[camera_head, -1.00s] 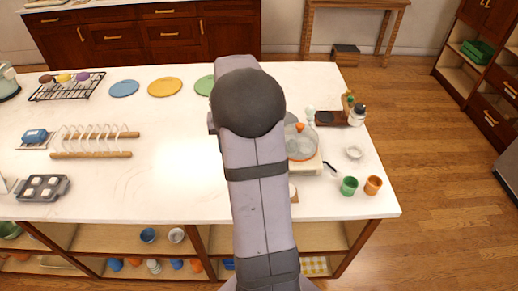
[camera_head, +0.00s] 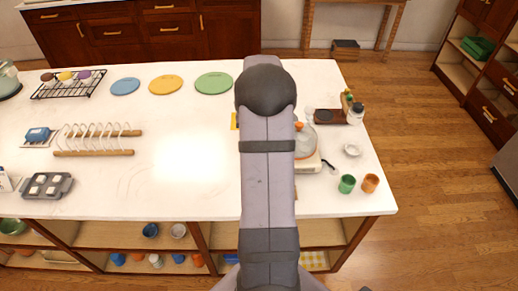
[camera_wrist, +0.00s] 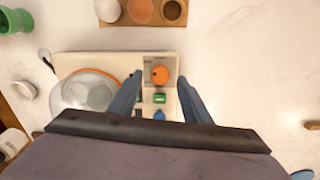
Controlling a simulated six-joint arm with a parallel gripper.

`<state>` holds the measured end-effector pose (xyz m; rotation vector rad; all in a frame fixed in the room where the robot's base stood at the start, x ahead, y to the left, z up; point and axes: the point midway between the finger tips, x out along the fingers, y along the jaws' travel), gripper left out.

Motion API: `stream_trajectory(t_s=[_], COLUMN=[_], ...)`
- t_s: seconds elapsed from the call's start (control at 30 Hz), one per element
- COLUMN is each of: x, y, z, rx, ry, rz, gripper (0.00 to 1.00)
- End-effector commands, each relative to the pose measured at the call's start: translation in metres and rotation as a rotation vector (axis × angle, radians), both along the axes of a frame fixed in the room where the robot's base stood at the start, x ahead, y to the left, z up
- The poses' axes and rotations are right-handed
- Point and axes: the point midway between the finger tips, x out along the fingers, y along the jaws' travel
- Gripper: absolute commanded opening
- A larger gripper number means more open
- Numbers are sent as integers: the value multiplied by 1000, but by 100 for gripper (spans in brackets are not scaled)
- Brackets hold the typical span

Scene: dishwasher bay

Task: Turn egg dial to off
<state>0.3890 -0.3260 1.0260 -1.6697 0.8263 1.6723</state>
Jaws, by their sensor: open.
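In the wrist view, the orange dial (camera_wrist: 159,74) sits on the cream egg cooker (camera_wrist: 105,59), with a green button (camera_wrist: 160,98) and a blue control (camera_wrist: 159,115) below it. My gripper (camera_wrist: 160,79) is open and empty, its two fingers on either side of the dial in the picture. I cannot tell the height between fingertips and dial. A clear lid (camera_wrist: 88,92) covers the cooker's left part. In the head view, the cooker (camera_head: 310,164) is partly hidden behind my arm, and the dial is hidden.
A brown tray (camera_wrist: 124,19) with round items lies beyond the cooker. A green cup (camera_head: 347,184), an orange cup (camera_head: 370,183) and a small white dish (camera_head: 352,150) stand on the right. A dish rack (camera_head: 93,153) is at left. The counter's middle (camera_head: 195,155) is clear.

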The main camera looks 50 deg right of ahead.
Motion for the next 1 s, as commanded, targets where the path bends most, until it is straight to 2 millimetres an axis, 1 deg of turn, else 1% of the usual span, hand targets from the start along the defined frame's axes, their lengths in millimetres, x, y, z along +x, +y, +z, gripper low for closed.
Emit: stream_trajectory(t_s=[0.1,0.23,0.37,0.57,0.6,0.67,0.7,0.73,1.0], x=[0,0,0,0,0,0,0,0,0], y=[0,0,0,0,0,0,0,0,0], z=[-11,-20,-23,-23,-23,-23,-23,-23,-23], rx=[2,0,-1,-1,-1,-1,-1,-1,-2], ry=[1,0,-1,-1,-1,-1,-1,-1,-1], rz=[0,0,0,0,0,0,0,0,12], gripper=[44,44,44,44,35,20,11,4,3])
